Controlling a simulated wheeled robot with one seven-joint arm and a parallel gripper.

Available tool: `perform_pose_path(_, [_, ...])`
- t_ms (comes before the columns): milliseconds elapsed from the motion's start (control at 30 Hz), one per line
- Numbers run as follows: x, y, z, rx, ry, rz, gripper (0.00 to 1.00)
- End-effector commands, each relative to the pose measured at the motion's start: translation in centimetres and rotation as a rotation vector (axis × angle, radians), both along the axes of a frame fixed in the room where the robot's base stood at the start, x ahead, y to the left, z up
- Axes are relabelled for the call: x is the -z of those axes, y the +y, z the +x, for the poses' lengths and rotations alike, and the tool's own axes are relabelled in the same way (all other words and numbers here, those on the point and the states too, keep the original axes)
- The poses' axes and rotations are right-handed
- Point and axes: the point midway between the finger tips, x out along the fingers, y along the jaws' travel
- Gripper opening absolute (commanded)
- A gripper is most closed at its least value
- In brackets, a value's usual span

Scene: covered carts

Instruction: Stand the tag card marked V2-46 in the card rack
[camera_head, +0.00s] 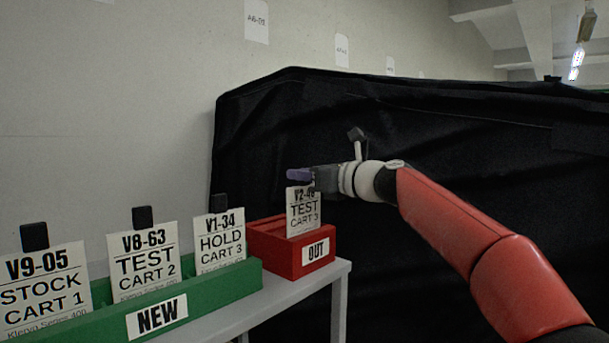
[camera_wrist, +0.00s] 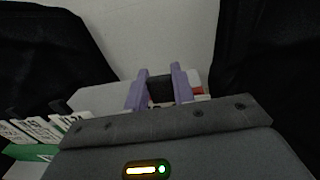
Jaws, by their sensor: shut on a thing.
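The white tag card (camera_head: 304,212) reads V2-46, TEST CART 3, its top line partly covered by my gripper. It is upright at the red rack (camera_head: 270,240) labelled OUT. Its lower edge meets the top of the rack's front wall, and I cannot tell whether it rests inside. My gripper (camera_head: 300,176) is shut on the card's top. In the wrist view, the purple fingers (camera_wrist: 160,82) close on a dark tab (camera_wrist: 161,90), with bits of the red rack (camera_wrist: 197,91) behind.
A green rack (camera_head: 222,291) labelled NEW holds cards V9-05 (camera_head: 42,288), V8-63 (camera_head: 144,260) and V1-34 (camera_head: 220,240), each with a black tab. Both racks stand on a grey table (camera_head: 290,295). A black-covered cart (camera_head: 450,130) fills the area behind and right.

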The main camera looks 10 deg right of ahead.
Motion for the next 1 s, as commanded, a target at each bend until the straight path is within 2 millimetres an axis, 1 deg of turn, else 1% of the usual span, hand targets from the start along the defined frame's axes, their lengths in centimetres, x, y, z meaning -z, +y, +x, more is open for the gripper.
perform_pose_path(267, [0.1, 0.0, 0.0, 0.000, 0.000, 0.000, 0.00])
perform_pose_path(1000, [2.2, 0.0, 0.0, 0.000, 0.000, 0.000, 0.00])
